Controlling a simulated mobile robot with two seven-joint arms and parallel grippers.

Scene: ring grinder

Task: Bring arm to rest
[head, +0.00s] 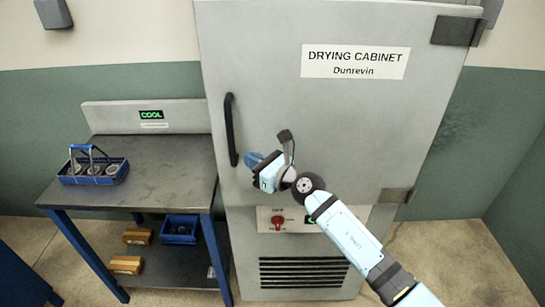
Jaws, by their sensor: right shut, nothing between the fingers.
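My right arm comes in from the lower right and reaches up in front of the grey drying cabinet (270,60). My right gripper (253,159) is shut and empty. It shows just right of the black vertical door handle (231,130), and I see no grip on the handle. The cabinet door looks closed. My left gripper is not in view.
A dark-topped bench (165,180) with blue legs stands left of the cabinet. It carries a blue carrier (120,174) with several round grey parts. A blue bin (180,238) and wooden blocks (137,236) sit on its shelf. Floor at right is clear.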

